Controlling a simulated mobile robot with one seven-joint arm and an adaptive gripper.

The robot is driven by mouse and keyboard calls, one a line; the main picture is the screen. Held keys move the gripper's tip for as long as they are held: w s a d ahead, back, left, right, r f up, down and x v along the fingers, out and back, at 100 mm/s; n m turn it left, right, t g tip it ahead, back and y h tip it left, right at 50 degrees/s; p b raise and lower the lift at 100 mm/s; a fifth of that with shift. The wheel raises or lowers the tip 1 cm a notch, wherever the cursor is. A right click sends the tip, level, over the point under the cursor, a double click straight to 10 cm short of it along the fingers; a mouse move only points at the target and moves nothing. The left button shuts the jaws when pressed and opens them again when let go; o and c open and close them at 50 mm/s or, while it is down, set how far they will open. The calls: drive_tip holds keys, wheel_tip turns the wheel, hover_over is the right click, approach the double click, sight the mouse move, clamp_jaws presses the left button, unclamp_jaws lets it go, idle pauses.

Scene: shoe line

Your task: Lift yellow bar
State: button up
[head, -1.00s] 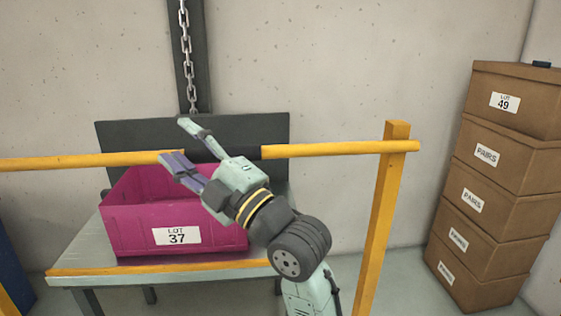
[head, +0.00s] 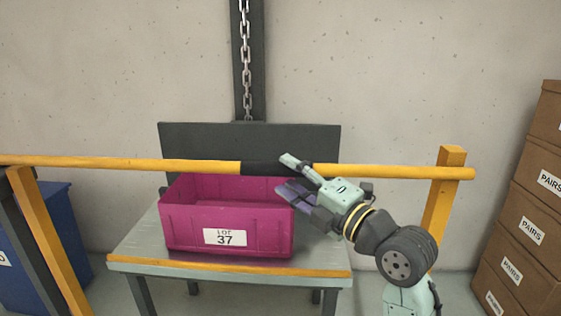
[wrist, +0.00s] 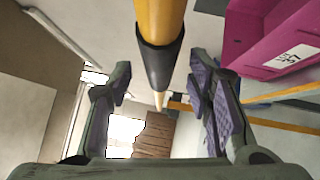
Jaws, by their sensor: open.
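The yellow bar (head: 110,163) runs level across the head view, with a black sleeve (head: 262,168) at its middle. Its right end lies at a yellow post (head: 443,195). My gripper (head: 287,174) is open and empty at the right part of the black sleeve in the head view. In the wrist view the yellow bar (wrist: 160,18) and its black sleeve (wrist: 158,65) pass between the spread fingers of my gripper (wrist: 162,90), with a gap on each side. The fingers partly hide the sleeve in the head view.
A magenta bin (head: 180,235) labelled LOT 37 stands on a table (head: 130,255) below and behind the bar. Stacked brown boxes (head: 530,230) stand at the right, a blue bin (head: 55,230) at the left. A chain (head: 246,60) hangs behind.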

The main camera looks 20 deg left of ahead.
drive_tip(key=shift+p+x, duration=0.45)
drive_tip(key=shift+x, duration=1.3)
drive_tip(key=shift+c, duration=0.6)
clamp_jaws()
